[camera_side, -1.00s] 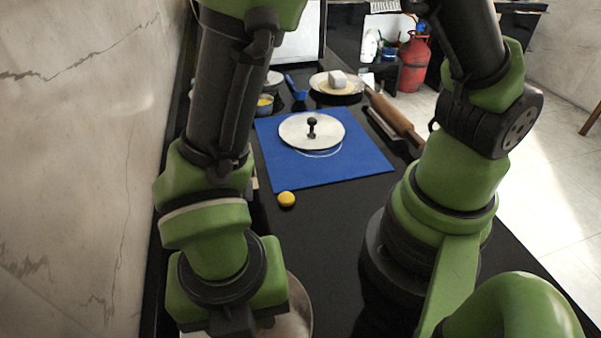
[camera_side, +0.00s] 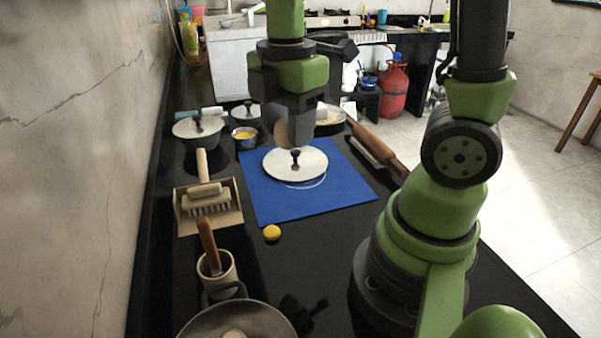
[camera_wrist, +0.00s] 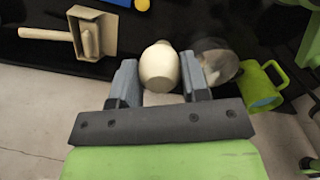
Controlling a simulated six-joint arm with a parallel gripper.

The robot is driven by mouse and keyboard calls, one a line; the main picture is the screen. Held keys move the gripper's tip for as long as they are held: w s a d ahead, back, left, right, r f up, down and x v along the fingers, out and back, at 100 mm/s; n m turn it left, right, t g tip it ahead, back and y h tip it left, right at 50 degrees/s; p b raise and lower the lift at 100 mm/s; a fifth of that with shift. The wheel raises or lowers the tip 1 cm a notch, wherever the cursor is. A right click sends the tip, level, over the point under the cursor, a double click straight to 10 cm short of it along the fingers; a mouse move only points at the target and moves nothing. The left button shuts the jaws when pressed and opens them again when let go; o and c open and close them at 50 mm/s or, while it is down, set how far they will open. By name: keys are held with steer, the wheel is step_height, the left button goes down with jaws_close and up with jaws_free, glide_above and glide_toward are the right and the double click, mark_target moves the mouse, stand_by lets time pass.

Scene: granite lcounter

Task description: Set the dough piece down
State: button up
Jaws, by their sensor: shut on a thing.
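In the wrist view, my gripper (camera_wrist: 158,78) has its two grey fingers on either side of a rounded, cream-coloured dough piece (camera_wrist: 160,64) and is shut on it. The dough is held up in front of the camera, with dark counter behind it.
A yellow ball (camera_side: 272,233) lies at the mat's near edge. A wooden tool in a tray (camera_side: 237,216), a holder with a wooden handle (camera_side: 222,272) and a metal pan (camera_side: 263,315) stand nearer. A rolling pin (camera_side: 378,148) lies right. A green mug (camera_wrist: 262,86) shows in the wrist view.

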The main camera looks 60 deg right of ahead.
steer(key=w+d+f+m, duration=0.4)
steer(key=w+d+m, duration=0.15)
steer(key=m, duration=0.45)
steer(key=n, duration=0.4)
glide_toward(292, 200)
step_height(292, 200, down, 6)
steer(key=shift+f, duration=0.1)
steer(key=shift+f, duration=0.1)
steer(key=o, duration=0.7)
steer(key=shift+f, duration=0.1)
